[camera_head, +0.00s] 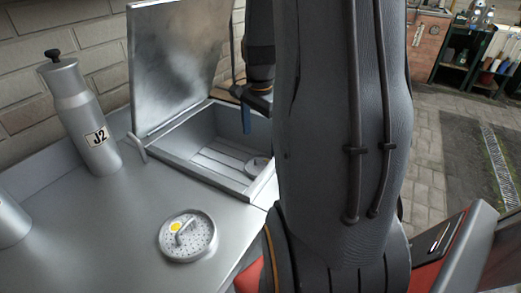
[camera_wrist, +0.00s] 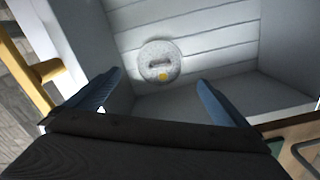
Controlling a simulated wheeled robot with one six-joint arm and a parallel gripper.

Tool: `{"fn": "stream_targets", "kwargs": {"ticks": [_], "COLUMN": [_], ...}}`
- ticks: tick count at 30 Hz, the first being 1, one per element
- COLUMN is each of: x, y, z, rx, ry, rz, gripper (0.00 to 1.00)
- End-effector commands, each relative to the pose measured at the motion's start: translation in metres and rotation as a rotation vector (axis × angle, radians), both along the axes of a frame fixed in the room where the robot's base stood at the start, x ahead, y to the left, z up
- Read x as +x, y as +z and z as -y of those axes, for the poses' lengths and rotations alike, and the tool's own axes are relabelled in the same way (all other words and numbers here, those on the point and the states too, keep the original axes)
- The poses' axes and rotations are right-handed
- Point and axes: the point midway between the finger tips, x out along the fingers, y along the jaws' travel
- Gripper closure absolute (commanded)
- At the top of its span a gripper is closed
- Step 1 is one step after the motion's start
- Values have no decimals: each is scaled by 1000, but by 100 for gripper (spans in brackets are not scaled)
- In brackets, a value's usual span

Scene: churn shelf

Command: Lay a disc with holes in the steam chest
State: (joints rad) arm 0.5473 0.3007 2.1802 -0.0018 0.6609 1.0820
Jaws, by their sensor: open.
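The steam chest (camera_head: 160,153) is a grey metal box sunk in the counter, its lid (camera_head: 180,65) standing open. A pale round disc with holes (camera_wrist: 149,62), a bar handle and a yellow dot lies flat on the slatted floor inside it; part of it shows in the head view (camera_head: 255,164). A second such disc (camera_head: 188,237), with holes, handle and yellow dot, lies on the counter in front of the chest. My gripper (camera_wrist: 160,78) is over the chest, its blue fingers spread apart with nothing between them. In the head view my arm hides part of the chest's right side.
A grey bottle (camera_head: 88,125) with a black knob and a "J2" label stands left of the chest. Another grey vessel (camera_head: 10,222) is cut off at the left edge. The metal counter (camera_head: 110,225) is clear around the near disc. A brick wall rises behind.

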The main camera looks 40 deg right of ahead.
Motion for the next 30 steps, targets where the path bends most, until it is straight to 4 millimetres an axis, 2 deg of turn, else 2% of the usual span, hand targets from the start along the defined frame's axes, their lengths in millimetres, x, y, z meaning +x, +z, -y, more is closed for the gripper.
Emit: {"fn": "stream_targets", "kwargs": {"ticks": [3, 7, 26, 30], "x": [1, 0, 0, 5], "y": [16, 24, 27, 36], "z": [0, 0, 0, 2], "rx": [-1, 0, 0, -14], "ry": [0, 0, 2, 55], "rz": [2, 1, 0, 30], "gripper": [0, 0, 0, 0]}}
